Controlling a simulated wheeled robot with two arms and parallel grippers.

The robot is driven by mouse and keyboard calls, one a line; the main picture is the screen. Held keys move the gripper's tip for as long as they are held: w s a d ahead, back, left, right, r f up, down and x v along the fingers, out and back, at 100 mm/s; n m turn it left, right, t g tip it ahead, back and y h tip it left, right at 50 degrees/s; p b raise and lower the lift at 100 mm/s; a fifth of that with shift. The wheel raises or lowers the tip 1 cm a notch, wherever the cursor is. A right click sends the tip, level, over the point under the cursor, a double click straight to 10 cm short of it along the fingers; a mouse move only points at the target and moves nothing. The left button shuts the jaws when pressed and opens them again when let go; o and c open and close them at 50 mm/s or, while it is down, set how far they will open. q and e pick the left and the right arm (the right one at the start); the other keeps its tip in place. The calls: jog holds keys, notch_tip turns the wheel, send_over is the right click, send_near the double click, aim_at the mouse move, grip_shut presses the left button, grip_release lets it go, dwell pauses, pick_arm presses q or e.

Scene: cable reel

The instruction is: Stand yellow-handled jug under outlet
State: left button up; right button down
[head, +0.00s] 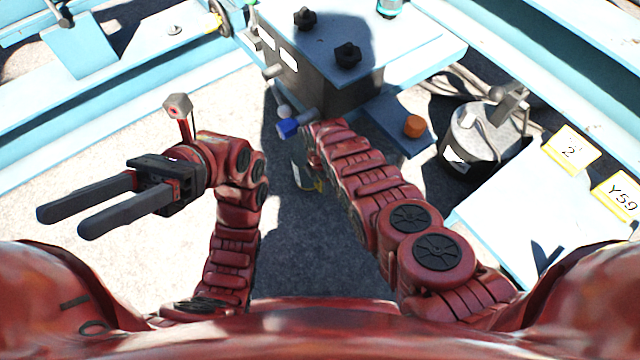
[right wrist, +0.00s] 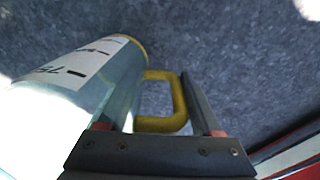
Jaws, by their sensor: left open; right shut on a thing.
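The jug (right wrist: 125,82) is a clear cylinder with a white label with dark marks and a yellow rim. Its yellow handle (right wrist: 178,98) lies between the fingers of my right gripper (right wrist: 160,82), which is shut on it. In the head view a small part of the jug (head: 303,177) shows beside my right forearm, low in front of the dark box; the arm hides the rest and the right gripper. A grey spout with a blue end (head: 288,128), perhaps the outlet, sticks out at the box's front, above the jug in the picture. My left gripper (head: 88,212) is open and empty at the left.
The dark box (head: 325,88) with black knobs stands on a light blue frame. An orange knob (head: 414,126) sits on a blue plate to the right of my arm. A grey canister (head: 484,138) and yellow tags (head: 571,149) are further right. Grey floor is clear at the lower left.

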pick_arm(q)
jog(key=shift+s+a+f+m+t+y, duration=0.1)
jog(key=shift+s+a+m+t+y, duration=0.5)
jog(key=shift+s+a+t, duration=0.55)
pick_arm(e)
jog(key=shift+f, duration=0.3)
pick_arm(q)
jog(key=shift+s+d, duration=0.1)
pick_arm(e)
jog(key=shift+f, duration=0.1)
jog(key=shift+c, duration=1.7)
grip_release()
pick_arm(q)
jog(key=shift+s+t, duration=0.15)
jog(key=shift+t, duration=0.3)
